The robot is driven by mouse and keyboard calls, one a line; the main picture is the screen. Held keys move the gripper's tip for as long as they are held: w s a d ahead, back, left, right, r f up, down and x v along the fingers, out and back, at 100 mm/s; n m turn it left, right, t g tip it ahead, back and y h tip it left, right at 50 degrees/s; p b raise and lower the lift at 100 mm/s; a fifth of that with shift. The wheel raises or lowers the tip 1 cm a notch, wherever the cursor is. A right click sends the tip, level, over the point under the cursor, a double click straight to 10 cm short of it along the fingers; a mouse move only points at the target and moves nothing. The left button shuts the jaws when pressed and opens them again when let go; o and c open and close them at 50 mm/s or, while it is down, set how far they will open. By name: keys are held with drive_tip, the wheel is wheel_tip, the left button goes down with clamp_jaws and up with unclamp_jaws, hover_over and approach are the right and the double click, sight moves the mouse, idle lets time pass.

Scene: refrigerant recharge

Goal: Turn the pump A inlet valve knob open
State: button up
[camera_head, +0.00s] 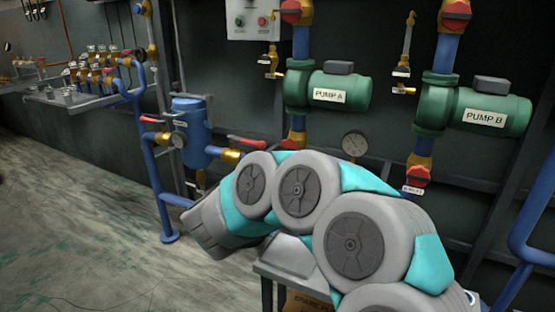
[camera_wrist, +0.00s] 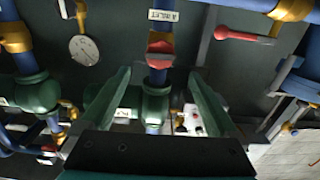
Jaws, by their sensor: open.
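The pump A inlet valve knob (camera_wrist: 160,46) is red and sits on a brass valve in a blue vertical pipe, near the top middle of the wrist view. A white label reading "A INLET" (camera_wrist: 163,16) is just above it. In the head view the red knob (camera_head: 290,144) shows below the green pump A (camera_head: 328,90), just above my arm. My gripper (camera_wrist: 160,72) is open and empty. Its two green fingers point toward the valve, with the knob between their lines and slightly beyond the tips; no contact is visible. The jaws do not show in the head view.
A red lever (camera_wrist: 238,34) on a brass fitting and a round gauge (camera_wrist: 84,49) flank the valve. The blue tank (camera_head: 190,130) stands left of it. Pump B (camera_head: 485,110) and its red inlet knob (camera_head: 416,173) are to the right. Open floor (camera_head: 80,220) lies left.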

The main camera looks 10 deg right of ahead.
drive_tip(key=b+x, duration=0.4)
drive_tip(key=x, duration=0.4)
drive_tip(key=shift+w+d+f+b, duration=0.2)
drive_tip(key=shift+w+d+b, duration=0.05)
drive_tip(key=shift+w+b, duration=0.05)
drive_tip(key=shift+w+r, duration=0.1)
drive_tip(key=shift+r, duration=0.05)
drive_tip(key=shift+c, duration=0.5)
drive_tip(key=shift+r, duration=0.1)
drive_tip(key=c, duration=1.3)
drive_tip(key=shift+r+p, duration=0.1)
drive_tip(key=shift+p, duration=0.35)
drive_tip(key=shift+c, duration=0.2)
